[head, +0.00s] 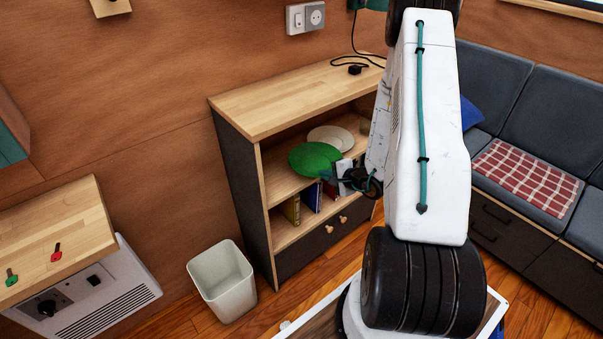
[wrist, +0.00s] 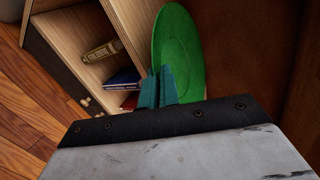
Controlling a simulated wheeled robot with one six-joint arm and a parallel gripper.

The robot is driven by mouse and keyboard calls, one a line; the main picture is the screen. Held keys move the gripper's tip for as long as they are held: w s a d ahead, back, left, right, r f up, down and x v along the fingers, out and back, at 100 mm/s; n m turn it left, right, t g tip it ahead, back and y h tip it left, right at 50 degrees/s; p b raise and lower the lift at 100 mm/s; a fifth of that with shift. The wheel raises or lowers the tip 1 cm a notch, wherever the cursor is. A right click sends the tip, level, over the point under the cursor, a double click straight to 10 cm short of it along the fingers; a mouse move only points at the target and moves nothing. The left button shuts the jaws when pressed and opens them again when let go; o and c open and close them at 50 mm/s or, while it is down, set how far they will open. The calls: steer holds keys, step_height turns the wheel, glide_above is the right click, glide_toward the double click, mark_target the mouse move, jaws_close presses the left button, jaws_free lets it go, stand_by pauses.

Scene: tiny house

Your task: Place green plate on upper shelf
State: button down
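The green plate (head: 314,157) is at the open front of the wooden cabinet, level with its upper shelf (head: 279,188), and overlaps the shelf's front edge in the head view. Whether it touches the shelf I cannot tell. My gripper (head: 327,175) is at the plate's near right rim. In the wrist view its teal fingers (wrist: 158,86) are close together at the edge of the green plate (wrist: 180,48), shut on the rim. My arm hides the cabinet's right side.
A pale plate (head: 331,138) lies on the upper shelf behind the green one. Several books (head: 311,198) stand in the compartment below. The cabinet top (head: 285,97) overhangs the shelf. A white bin (head: 222,283) stands on the floor to the left.

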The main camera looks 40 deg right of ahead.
mark_target(301, 169)
steer(key=w+a, duration=0.1)
steer(key=w, duration=0.1)
steer(key=w+a, duration=0.1)
steer(key=w, duration=0.2)
steer(key=w+a, duration=0.2)
steer(key=shift+w+a+f, duration=0.1)
steer(key=shift+w+f, duration=0.2)
steer(key=shift+f, duration=0.1)
steer(key=shift+w+f, duration=0.1)
step_height(301, 169, down, 3)
steer(key=shift+f, duration=0.2)
steer(key=c, duration=1.9)
jaws_free()
steer(key=shift+c, duration=0.2)
